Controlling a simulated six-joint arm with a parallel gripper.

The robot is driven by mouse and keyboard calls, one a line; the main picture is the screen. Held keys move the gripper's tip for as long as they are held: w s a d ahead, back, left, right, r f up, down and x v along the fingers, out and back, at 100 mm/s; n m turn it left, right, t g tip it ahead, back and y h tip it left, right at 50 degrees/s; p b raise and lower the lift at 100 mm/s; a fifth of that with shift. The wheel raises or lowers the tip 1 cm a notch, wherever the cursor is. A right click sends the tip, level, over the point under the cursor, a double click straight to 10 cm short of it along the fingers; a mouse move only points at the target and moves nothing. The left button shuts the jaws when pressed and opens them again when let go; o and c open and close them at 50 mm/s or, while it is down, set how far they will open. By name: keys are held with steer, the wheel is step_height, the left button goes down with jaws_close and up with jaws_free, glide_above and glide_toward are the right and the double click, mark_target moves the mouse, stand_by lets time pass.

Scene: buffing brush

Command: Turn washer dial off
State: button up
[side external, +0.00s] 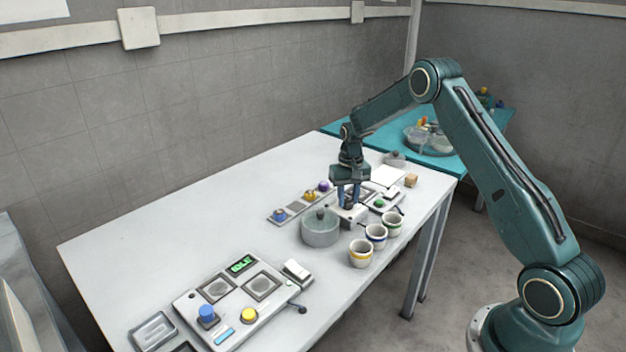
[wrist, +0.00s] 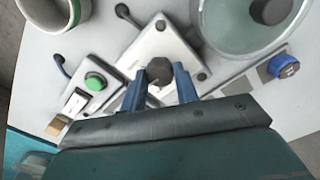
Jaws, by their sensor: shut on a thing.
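My gripper (wrist: 160,82) points down over the far part of the white table, and its blue fingers are shut on a dark faceted dial (wrist: 160,70). The dial sits on a small white plate with a screw at each visible corner, the washer panel (wrist: 153,43). In the side external view my gripper (side external: 348,200) stands just behind the round grey-green tub (side external: 321,228), and the fingers hide most of the dial. The dial's marking and angle are not readable.
A lidded tub (wrist: 240,40) stands close beside the gripper. Several striped cups (side external: 361,253) line the table's front edge. A panel with a green button (wrist: 95,82) sits close by. A control box (side external: 235,300) reading IDLE is at the near end. The table's left middle is clear.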

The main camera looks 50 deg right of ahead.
mark_target(348, 201)
steer(key=shift+n, duration=0.5)
steer(key=o, duration=1)
steer(key=shift+r, duration=0.1)
steer(key=shift+r, duration=6.85)
